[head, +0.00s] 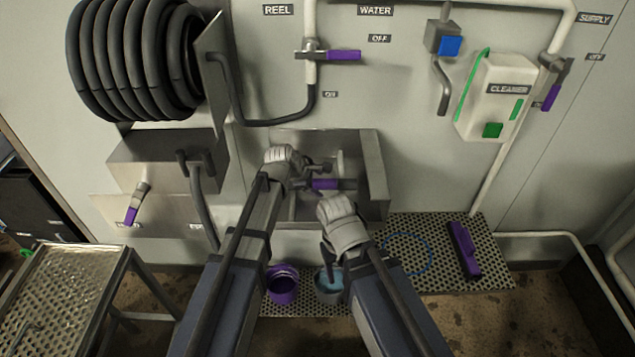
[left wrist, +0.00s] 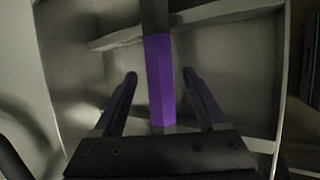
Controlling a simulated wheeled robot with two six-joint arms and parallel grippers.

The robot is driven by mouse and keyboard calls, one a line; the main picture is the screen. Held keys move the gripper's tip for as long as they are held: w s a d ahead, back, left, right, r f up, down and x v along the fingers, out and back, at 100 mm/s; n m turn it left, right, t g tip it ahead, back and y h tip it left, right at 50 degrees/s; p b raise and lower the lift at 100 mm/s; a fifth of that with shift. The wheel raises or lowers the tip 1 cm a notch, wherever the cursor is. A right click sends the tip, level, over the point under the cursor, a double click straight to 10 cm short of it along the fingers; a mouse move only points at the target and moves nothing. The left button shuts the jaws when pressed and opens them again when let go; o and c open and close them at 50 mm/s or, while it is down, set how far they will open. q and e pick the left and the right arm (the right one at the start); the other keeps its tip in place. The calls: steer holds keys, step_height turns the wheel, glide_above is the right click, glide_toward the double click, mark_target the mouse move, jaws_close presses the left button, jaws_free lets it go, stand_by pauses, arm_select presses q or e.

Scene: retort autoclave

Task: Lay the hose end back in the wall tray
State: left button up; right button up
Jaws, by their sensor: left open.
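The hose end with its purple grip (head: 325,184) is at the steel wall tray (head: 375,165), low on the wall in the middle of the head view. My left gripper (head: 312,176) is at the tray beside the purple grip. In the left wrist view the purple grip (left wrist: 160,80) stands between the two spread fingers, with the tray's walls (left wrist: 225,12) behind it. The fingers appear apart from the grip. Whether the hose end rests on the tray is hidden. My right gripper (head: 328,250) hangs below the tray, above the buckets; its fingers are mostly hidden.
The coiled hose (head: 130,60) hangs at upper left, with a hose (head: 203,205) running down. A purple bucket (head: 283,285) and a grey bucket (head: 328,284) stand on the perforated platform (head: 455,285), with a purple bar (head: 464,250). A mesh-topped table (head: 75,290) stands at left.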

arm_select(q)
steer(key=p+v, duration=0.6)
steer(key=v, duration=0.1)
steer(key=shift+s+r, duration=0.2)
steer(key=shift+r, duration=0.1)
steer(key=shift+a, duration=0.15)
steer(key=s+a+f+m+g+y, duration=0.1)
steer(key=s+f+m+g+y, duration=0.1)
steer(key=s+m, duration=0.8)
steer(key=s+a+f+m+g+y, duration=0.2)
steer(key=s+m+g+y, duration=0.2)
steer(key=s+m, duration=0.6)
steer(key=s, duration=0.3)
steer(key=shift+m, duration=0.3)
steer(key=shift+s+f, duration=0.1)
